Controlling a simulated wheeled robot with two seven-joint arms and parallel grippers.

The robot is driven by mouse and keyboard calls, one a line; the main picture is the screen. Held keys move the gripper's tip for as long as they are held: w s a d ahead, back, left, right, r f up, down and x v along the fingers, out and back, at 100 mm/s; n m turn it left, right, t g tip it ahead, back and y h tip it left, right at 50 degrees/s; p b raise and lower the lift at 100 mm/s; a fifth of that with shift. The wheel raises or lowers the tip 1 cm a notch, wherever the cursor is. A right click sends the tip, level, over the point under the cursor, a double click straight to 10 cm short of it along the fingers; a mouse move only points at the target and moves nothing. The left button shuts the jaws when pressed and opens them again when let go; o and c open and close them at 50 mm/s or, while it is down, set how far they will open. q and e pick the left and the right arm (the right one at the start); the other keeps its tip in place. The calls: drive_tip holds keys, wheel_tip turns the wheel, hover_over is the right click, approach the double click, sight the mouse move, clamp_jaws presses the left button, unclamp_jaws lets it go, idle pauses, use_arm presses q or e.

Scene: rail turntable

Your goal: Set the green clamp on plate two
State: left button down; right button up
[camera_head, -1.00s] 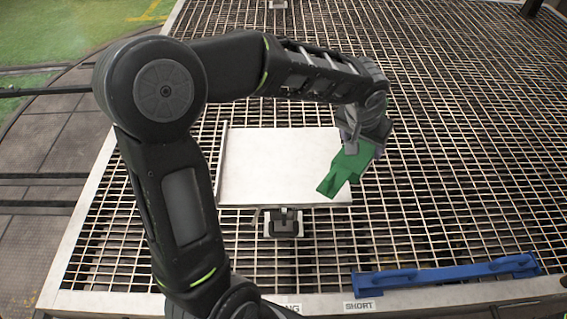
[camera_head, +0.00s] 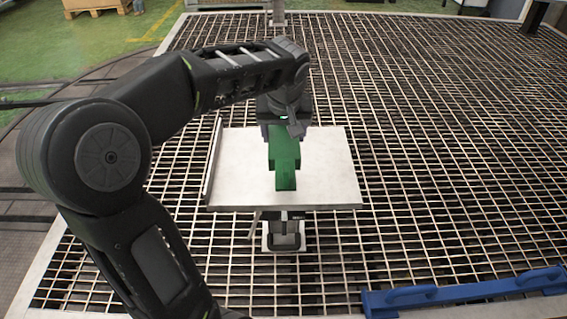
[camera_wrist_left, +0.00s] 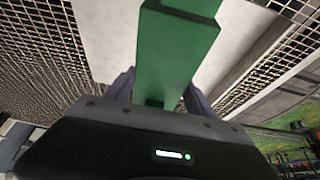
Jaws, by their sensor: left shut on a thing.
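The green clamp (camera_head: 285,160) is in my left gripper (camera_head: 284,130), over the middle of a pale square plate (camera_head: 330,180) in the head view. I cannot tell whether the clamp touches the plate or hangs a little above it. In the left wrist view the clamp (camera_wrist_left: 175,55) stands between the two fingers of my left gripper (camera_wrist_left: 160,90), which is shut on it. The plate (camera_wrist_left: 105,35) shows beyond the clamp there. No number can be read on the plate. My right gripper is not in view.
A metal grating (camera_head: 440,150) surrounds the plate, mostly bare on the right. A small bracket (camera_head: 284,236) sits at the plate's front edge. A blue handled bar (camera_head: 440,296) lies at the front right. Green floor (camera_head: 100,40) shows at the upper left.

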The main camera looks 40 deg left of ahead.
use_arm(q)
drive_tip(key=shift+f+b, duration=0.4)
drive_tip(key=shift+f, duration=2.1)
drive_tip(key=shift+f, duration=0.1)
drive_tip(key=shift+f+b, duration=0.45)
drive_tip(key=shift+f, duration=1.95)
drive_tip(key=shift+f, duration=0.15)
drive_tip(key=shift+c, duration=1.6)
unclamp_jaws()
